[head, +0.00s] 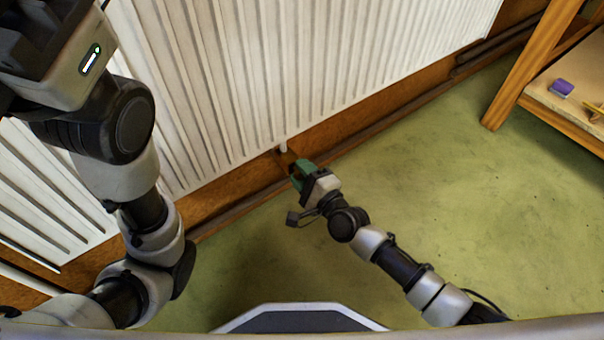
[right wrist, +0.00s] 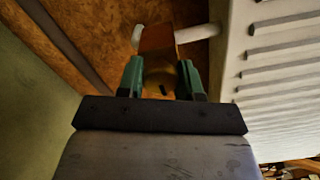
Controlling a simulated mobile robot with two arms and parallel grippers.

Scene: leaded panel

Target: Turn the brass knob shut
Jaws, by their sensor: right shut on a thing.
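In the right wrist view, the brass knob (right wrist: 159,75) is a dim brown-gold shape between the two green fingers of my right gripper (right wrist: 160,80). The gripper is shut on it. Beyond the knob is a copper-coloured valve body (right wrist: 157,40), with white pipe stubs on both sides. In the head view, my right gripper (head: 297,176) is low at the skirting under the radiator, and its green fingers hide most of the knob. My left arm stands at the left of the head view; its fingers do not show.
A white ribbed radiator (head: 255,75) covers the wall. Dark pipes (head: 360,140) run along the brown skirting. The green floor (head: 440,190) is clear. A wooden shelf unit (head: 535,90) at the right holds a purple block (head: 562,87).

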